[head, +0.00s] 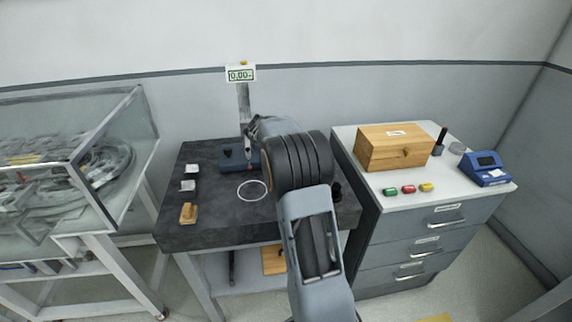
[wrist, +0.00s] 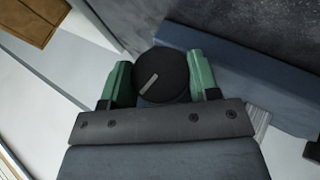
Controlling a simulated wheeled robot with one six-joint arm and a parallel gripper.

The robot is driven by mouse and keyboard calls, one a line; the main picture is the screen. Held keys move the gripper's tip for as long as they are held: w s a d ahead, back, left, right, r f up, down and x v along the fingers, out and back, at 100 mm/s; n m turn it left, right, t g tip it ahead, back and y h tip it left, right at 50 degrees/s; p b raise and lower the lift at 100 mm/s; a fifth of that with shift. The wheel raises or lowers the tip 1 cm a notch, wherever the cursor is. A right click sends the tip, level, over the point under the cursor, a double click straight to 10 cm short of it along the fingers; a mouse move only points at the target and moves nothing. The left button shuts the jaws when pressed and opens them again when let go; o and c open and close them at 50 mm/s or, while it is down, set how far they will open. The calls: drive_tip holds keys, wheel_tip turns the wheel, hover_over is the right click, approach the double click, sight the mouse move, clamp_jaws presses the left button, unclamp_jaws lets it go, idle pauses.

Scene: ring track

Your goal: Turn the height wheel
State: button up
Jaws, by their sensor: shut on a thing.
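The height wheel (wrist: 165,68) is a round black knob with a pale grey line across its face, in the middle of the wrist view. My gripper (wrist: 160,76) has its two green fingers closed on opposite sides of the wheel. The pale line slants, rising from lower left to upper right. A height gauge with a blue base (head: 232,160) and an upright column (head: 243,103) stands on the dark table in the head view. Its display (head: 241,75) on top appears to read 0.00. My arm hides the wheel and the fingers in the head view.
A white ring (head: 252,190) is on the dark table (head: 215,225), with small blocks (head: 188,185) at its left. A white-topped cabinet (head: 440,190) at right holds a wooden box (head: 393,150), coloured pieces and a blue device (head: 486,169). A glass case (head: 75,165) is at left.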

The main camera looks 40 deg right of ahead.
drive_tip(key=shift+f+g+h+b, duration=0.2)
drive_tip(key=shift+g+h+b, duration=0.1)
drive_tip(key=shift+h+b, duration=0.75)
drive_tip(key=shift+o, duration=0.7)
drive_tip(key=shift+s+r+n+b, duration=0.1)
drive_tip(key=shift+n+b, duration=0.2)
drive_tip(key=shift+b, duration=0.05)
drive_tip(key=shift+c, duration=0.6)
drive_tip(key=o, duration=0.9)
drive_tip(key=shift+a, duration=0.1)
drive_tip(key=shift+c, duration=0.2)
drive_tip(key=shift+o, duration=0.2)
